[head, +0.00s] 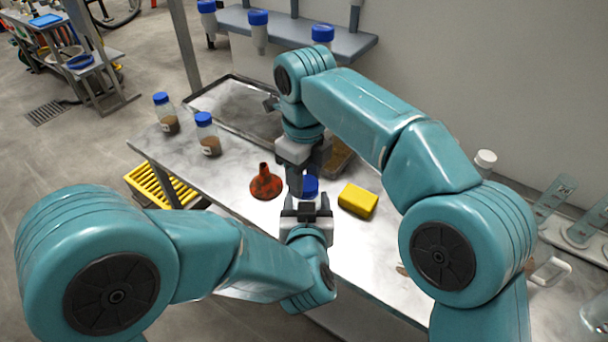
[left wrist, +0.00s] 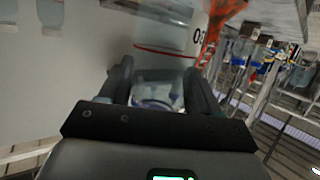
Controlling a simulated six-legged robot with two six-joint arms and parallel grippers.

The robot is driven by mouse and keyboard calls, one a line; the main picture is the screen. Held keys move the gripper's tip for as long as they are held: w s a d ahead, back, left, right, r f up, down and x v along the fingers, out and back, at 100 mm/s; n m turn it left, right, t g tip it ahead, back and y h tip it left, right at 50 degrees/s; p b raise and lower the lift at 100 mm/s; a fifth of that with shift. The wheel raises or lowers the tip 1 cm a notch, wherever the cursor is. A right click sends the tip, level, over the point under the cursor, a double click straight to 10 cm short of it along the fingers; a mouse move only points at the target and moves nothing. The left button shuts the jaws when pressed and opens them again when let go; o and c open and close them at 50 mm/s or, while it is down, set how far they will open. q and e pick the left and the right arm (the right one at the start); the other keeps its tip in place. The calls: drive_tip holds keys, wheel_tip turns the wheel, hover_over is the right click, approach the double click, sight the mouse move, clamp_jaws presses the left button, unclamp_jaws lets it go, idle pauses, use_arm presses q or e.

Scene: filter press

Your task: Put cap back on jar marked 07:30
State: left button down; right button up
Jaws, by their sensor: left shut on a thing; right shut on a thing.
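My left gripper (head: 308,207) reaches in low from the front and is shut on a clear jar. In the left wrist view the jar (left wrist: 172,38) has a white label with a red line; a "0" shows, the rest is cut off. My left gripper's fingers (left wrist: 160,85) stand on either side of the glass. My right gripper (head: 304,180) points down from above, shut on the blue cap (head: 311,187). Blue also shows between the left fingers in the wrist view. The jar is mostly hidden in the head view. Whether cap and rim touch, I cannot tell.
A red funnel (head: 265,183) stands left of the grippers, a yellow block (head: 358,201) right. Two blue-capped jars (head: 166,116) (head: 208,138) with brown contents stand at the far left. A metal tray (head: 205,92) lies behind. The bench front left is clear.

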drive_tip(key=shift+m, duration=0.3)
drive_tip(key=o, duration=1)
drive_tip(key=shift+r, duration=2.3)
